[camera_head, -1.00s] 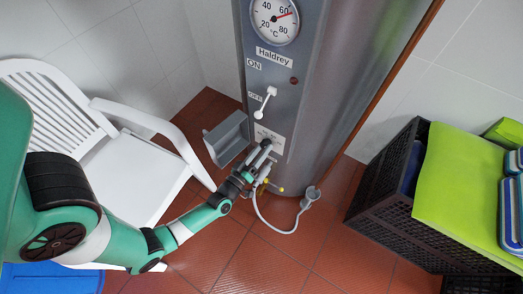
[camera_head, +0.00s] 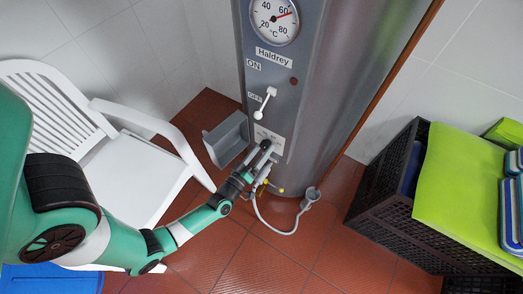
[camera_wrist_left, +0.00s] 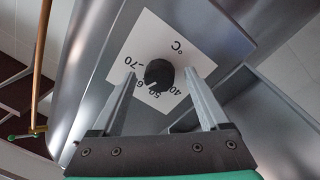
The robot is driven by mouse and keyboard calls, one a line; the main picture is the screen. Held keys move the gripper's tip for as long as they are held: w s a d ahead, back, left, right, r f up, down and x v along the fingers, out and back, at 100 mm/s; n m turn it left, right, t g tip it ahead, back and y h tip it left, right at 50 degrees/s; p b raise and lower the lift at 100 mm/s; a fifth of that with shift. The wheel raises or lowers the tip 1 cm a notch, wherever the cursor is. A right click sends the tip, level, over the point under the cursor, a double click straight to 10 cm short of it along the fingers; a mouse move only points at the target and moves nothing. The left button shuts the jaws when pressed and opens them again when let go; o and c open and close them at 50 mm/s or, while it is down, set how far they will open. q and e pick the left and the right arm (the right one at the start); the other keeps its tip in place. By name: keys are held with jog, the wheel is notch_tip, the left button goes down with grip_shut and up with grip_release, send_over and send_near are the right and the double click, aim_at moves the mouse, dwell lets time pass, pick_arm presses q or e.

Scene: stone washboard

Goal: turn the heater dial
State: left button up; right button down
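The heater dial (camera_wrist_left: 159,74) is a round black knob on a white plate (camera_wrist_left: 150,42) marked with temperature numbers and °C. The plate also shows on the front of the grey heater (camera_head: 328,80) in the head view, where my gripper partly hides it. My left gripper (camera_wrist_left: 160,84) is open, with one finger on each side of the knob. There is a gap between each finger and the knob in the wrist view. In the head view the left gripper (camera_head: 266,151) is at the heater's lower front. My right gripper is not in view.
A white lever switch (camera_head: 265,101) and a grey open box (camera_head: 226,139) are above and left of the gripper. A grey hose (camera_head: 266,222) hangs below. A white chair (camera_head: 128,178) stands left, and black crates (camera_head: 385,190) stand right.

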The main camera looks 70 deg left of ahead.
pick_arm(q)
jog(key=shift+s, duration=0.1)
jog(key=p+v, duration=0.3)
jog(key=v, duration=0.8)
jog(key=shift+s+d+p, duration=0.15)
jog(key=shift+s+p, duration=0.05)
jog(key=shift+p, duration=0.1)
